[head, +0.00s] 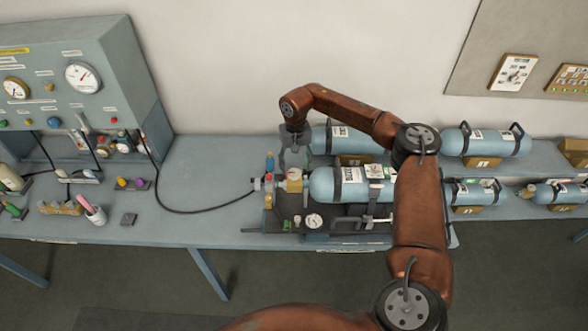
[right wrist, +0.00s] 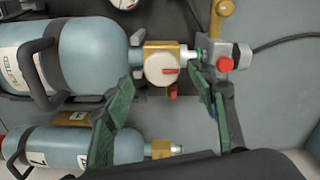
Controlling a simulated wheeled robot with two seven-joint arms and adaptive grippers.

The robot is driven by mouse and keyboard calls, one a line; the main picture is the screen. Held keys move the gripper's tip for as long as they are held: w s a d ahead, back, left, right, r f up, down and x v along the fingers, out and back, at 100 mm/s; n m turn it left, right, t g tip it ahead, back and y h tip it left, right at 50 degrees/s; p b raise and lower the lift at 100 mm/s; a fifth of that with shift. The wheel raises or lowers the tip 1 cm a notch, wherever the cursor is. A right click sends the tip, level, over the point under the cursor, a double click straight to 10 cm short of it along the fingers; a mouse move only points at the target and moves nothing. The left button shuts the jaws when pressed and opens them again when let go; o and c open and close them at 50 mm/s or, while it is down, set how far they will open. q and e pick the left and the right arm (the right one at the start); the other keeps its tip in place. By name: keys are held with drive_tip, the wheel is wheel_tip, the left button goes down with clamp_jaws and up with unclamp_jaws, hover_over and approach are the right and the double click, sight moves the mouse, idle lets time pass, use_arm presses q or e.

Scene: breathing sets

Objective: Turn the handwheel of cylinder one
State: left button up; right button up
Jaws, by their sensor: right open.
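A large light-blue cylinder (head: 325,184) lies in a dark cradle on the bench, its brass valve (head: 292,183) at its left end. In the right wrist view, the brass valve (right wrist: 157,52) carries a pale round face with a red mark and a red part below it; I cannot tell which part is the handwheel. My right gripper (head: 295,152) is just behind the valve in the head view. In the wrist view its green fingers (right wrist: 165,82) are open, one to each side of the valve, with nothing held. A smaller blue cylinder (right wrist: 70,146) behind bears a "1" label.
A black hose runs left from a grey connector (right wrist: 238,55) with a red knob at the valve end. A round gauge (head: 314,221) sits in front of the cradle. A control panel (head: 110,60) stands at the left. More cylinders (head: 487,142) lie at the right. Bench left of the cradle is mostly clear.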

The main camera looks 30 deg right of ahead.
sight(295, 174)
drive_tip(key=shift+f, duration=1.45)
drive_tip(key=shift+a, duration=0.1)
drive_tip(key=shift+c, duration=0.3)
drive_tip(key=c, duration=1.1)
drive_tip(key=shift+m, duration=0.3)
